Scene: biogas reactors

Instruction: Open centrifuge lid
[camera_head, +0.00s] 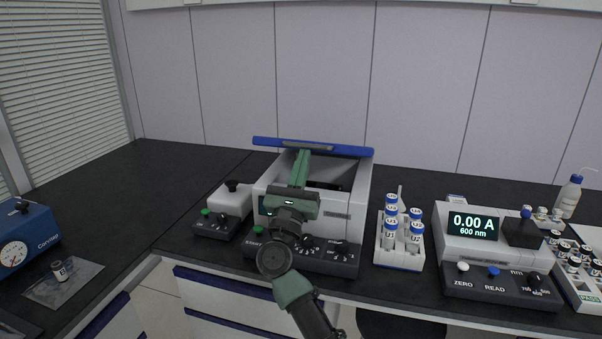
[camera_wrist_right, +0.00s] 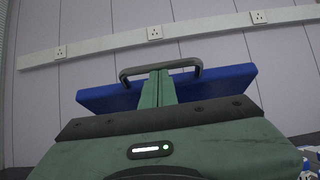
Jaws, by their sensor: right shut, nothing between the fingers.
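The centrifuge (camera_head: 347,207) is a white box with a dark front panel on the bench. Its blue lid (camera_head: 350,151) is raised at the back and shows nearly edge-on, with the dark chamber partly exposed below. The lid also shows in the right wrist view (camera_wrist_right: 228,84), with a grey bar handle (camera_wrist_right: 192,66). My right gripper (camera_head: 302,154) is shut and empty, reaching over the chamber with its fingertips by the lid's handle. I cannot tell whether they touch. The gripper and arm hide part of the chamber and front panel. My left gripper is not in view.
A small white device (camera_head: 230,200) stands close left of the centrifuge. A rack of blue-capped vials (camera_head: 400,261) stands close right, then a photometer (camera_head: 455,247) reading 0.00 A. A blue device (camera_head: 25,235) with a gauge is at far left. The bench's left rear is clear.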

